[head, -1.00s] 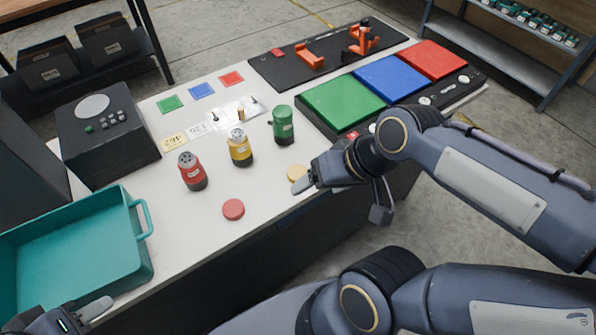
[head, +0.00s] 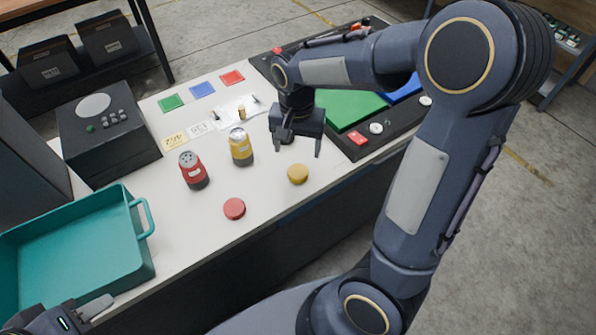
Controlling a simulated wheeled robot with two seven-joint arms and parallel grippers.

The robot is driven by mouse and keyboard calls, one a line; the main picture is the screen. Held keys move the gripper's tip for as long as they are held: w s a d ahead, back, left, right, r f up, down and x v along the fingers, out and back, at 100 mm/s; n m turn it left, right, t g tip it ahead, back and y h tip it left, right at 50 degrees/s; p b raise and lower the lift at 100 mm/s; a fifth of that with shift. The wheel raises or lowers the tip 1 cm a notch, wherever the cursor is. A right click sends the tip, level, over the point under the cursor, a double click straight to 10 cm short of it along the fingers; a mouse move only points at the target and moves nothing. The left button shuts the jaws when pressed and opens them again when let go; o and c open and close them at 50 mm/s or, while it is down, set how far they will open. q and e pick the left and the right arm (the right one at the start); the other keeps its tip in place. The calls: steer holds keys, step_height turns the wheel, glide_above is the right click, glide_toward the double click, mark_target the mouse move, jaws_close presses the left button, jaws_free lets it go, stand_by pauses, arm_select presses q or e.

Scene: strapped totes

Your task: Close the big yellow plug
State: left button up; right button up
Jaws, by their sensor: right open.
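A yellow container (head: 240,149) with a grey top stands upright on the white table. A round yellow cap (head: 297,174) lies apart from it on the table, to its right and nearer the front edge. My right gripper (head: 298,148) points down with its fingers apart and nothing visible between them. In the picture it is just above the yellow cap and right of the yellow container; its exact height is unclear. The green container is hidden behind it. My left gripper (head: 88,310) is partly in view at the bottom left, and its opening cannot be made out.
A red container (head: 193,171) and a red cap (head: 234,209) are left of the yellow cap. A teal tray (head: 140,250) stands at the left, with a black box (head: 105,150) behind it. A green panel (head: 345,110) on a black board lies right, partly behind my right arm.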

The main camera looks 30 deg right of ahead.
mark_target(298, 171)
steer(key=shift+f, duration=1.25)
steer(key=shift+s+f, duration=0.15)
steer(key=shift+f, duration=1.2)
steer(key=shift+s+f, duration=0.15)
steer(key=shift+f, duration=1.15)
steer(key=shift+c, duration=0.2)
steer(key=c, duration=1)
